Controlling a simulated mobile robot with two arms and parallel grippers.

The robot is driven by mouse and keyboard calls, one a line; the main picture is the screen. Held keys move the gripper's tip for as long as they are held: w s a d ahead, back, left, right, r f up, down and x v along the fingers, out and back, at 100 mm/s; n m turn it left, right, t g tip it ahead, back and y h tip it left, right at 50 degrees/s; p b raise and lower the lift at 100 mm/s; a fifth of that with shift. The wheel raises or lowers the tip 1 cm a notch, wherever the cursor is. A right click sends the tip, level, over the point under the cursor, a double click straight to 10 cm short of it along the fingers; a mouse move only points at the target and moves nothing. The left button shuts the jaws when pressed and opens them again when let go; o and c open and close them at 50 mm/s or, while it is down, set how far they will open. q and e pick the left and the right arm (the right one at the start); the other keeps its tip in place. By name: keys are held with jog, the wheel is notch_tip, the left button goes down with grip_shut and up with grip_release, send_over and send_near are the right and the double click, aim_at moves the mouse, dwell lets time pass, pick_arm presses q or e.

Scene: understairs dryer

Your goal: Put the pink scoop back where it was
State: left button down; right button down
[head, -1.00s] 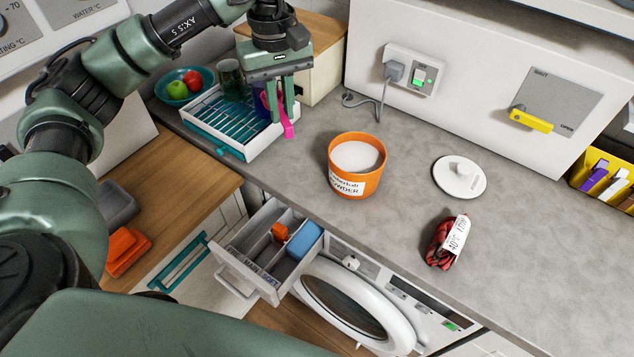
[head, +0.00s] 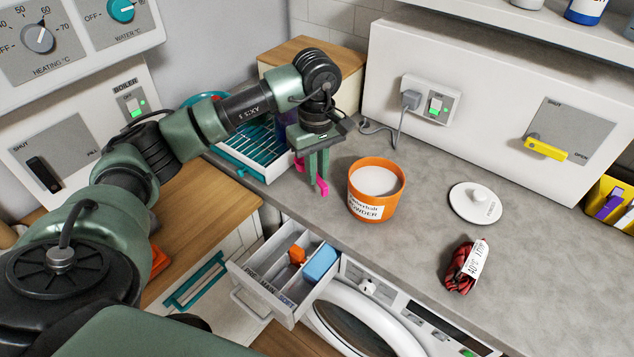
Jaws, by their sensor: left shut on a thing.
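The pink scoop (head: 322,187) is held in my left gripper (head: 318,178), which is shut on it and points down. Pink shows on both sides of the fingers, and the fingers hide the rest. The gripper is over the grey worktop, between the dish rack and the orange tub. The orange powder tub (head: 376,205) stands open to the right of the gripper, with white powder inside. Its white lid (head: 475,203) lies apart on the worktop, farther right. My right gripper is not in view.
The teal and white dish rack (head: 251,172) is left of the gripper. An open drawer (head: 262,299) below holds an orange thing and a blue block (head: 320,263). A red bundle with a tag (head: 463,267) lies on the worktop (head: 425,232).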

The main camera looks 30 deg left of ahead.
pick_arm(q)
jog(key=shift+f, duration=0.6)
notch_tip(320, 180, down, 3)
jog(key=shift+f+p, duration=0.15)
jog(key=shift+p, duration=0.35)
jog(key=shift+f, duration=0.3)
jog(key=c, duration=1.4)
grip_release()
jog(key=shift+c, duration=0.2)
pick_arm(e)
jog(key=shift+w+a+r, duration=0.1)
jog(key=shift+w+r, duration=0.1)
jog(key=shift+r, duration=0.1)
